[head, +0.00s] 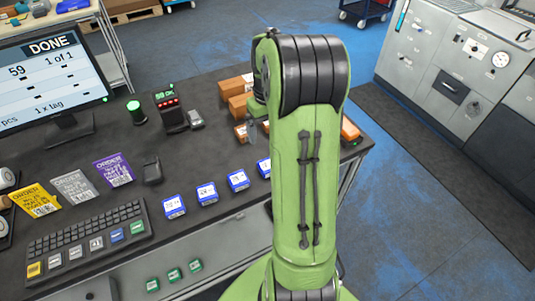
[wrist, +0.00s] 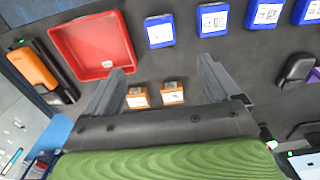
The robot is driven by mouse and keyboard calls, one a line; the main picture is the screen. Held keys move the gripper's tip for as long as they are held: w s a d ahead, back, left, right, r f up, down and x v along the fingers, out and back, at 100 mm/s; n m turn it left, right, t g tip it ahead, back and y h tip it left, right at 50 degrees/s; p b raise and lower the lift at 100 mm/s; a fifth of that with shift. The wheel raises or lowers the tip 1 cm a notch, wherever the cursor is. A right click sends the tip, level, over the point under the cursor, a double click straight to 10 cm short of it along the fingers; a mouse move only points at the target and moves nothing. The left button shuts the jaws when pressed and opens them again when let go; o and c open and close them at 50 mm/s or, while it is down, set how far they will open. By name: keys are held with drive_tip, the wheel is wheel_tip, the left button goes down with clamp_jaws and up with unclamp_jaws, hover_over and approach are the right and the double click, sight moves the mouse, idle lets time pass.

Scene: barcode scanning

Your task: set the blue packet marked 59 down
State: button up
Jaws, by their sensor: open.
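Several blue packets with white labels stand in a row on the dark bench; one of them (head: 237,180) shows in the head view and one (wrist: 159,31) in the wrist view. Their labels are too small to read, so I cannot tell which is marked 59. My gripper (wrist: 161,67) is open, with nothing held between its fingers. In the wrist view it is over the bench, with the blue row beyond its fingertips. In the head view my arm mostly hides it.
A red tray (wrist: 72,48) lies left of the fingers, by an orange device (wrist: 40,66). Two small brown boxes (wrist: 138,98) show between the fingers. The monitor (head: 45,82) reads DONE, 59, 1 of 1. A keyboard (head: 88,236) and order cards (head: 114,169) lie on the left.

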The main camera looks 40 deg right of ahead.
sight(268, 164)
wheel_tip(268, 164, down, 14)
drive_tip(key=shift+a+f+b, duration=0.1)
drive_tip(key=shift+f+b, duration=0.15)
drive_tip(key=shift+b, duration=0.95)
drive_tip(key=shift+s, duration=0.1)
drive_tip(key=shift+c, duration=0.6)
drive_tip(key=shift+r, duration=0.1)
drive_tip(key=c, duration=1.2)
wheel_tip(268, 164, up, 10)
drive_tip(key=shift+p, duration=0.9)
